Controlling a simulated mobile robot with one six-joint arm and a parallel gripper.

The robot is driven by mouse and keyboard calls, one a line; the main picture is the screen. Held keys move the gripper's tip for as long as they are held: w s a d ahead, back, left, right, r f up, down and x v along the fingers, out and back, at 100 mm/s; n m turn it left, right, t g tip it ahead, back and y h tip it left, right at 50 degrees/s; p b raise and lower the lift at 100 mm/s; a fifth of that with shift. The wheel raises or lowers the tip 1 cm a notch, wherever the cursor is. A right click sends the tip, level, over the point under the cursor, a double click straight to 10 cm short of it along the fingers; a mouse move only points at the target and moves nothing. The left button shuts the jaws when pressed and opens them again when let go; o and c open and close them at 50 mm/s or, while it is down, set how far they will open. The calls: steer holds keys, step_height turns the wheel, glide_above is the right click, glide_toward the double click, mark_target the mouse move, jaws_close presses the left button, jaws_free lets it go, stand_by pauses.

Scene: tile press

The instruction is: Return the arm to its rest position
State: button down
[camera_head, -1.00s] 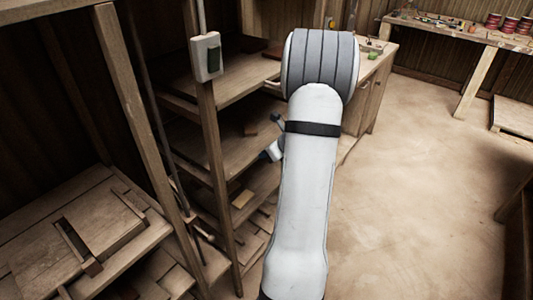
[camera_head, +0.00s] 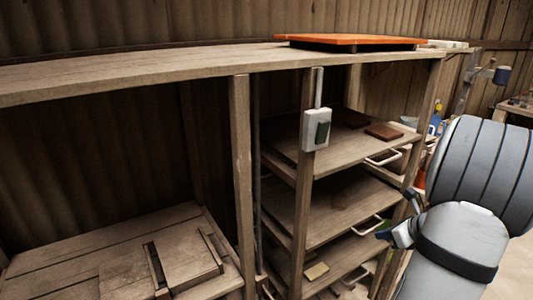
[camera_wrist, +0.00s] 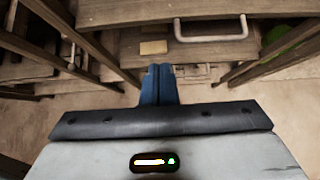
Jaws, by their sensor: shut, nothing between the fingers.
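My arm stands at the right of the head view, a white and grey link with a black band. My gripper (camera_head: 387,234) shows beside it, in front of the wooden shelves (camera_head: 350,155). In the wrist view my gripper (camera_wrist: 159,85) points ahead with its blue fingers together and nothing between them. Beyond the fingertips lie a drawer front with a pale handle (camera_wrist: 210,38) and a small yellowish block (camera_wrist: 153,47). The gripper appears apart from the shelves, though the exact gap is hard to judge.
A white switch box (camera_head: 317,129) is fixed to a shelf post. An orange-topped slab (camera_head: 350,40) lies on the long upper board. A reddish-brown tile (camera_head: 383,132) lies on the top shelf. A low wooden bench (camera_head: 75,254) stands at left. Bare floor shows at lower right.

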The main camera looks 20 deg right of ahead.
steer(key=a+r+n+g+y, duration=0.1)
steer(key=a+r+n+g, duration=0.1)
steer(key=a+n, duration=0.65)
steer(key=a+r+n+g+y, duration=0.15)
steer(key=a+n, duration=0.45)
steer(key=a, duration=0.6)
steer(key=s+a+r+n+g+h, duration=0.1)
steer(key=s+a+n+h, duration=0.1)
steer(key=s+a+n, duration=0.3)
steer(key=s+a+r+n+g+h, duration=0.1)
steer(key=s+a+n, duration=0.5)
steer(key=n, duration=0.7)
steer(key=a+r+h, duration=0.1)
steer(key=a, duration=0.1)
steer(key=shift+a+n+g+h, duration=0.35)
steer(key=shift+r, duration=0.1)
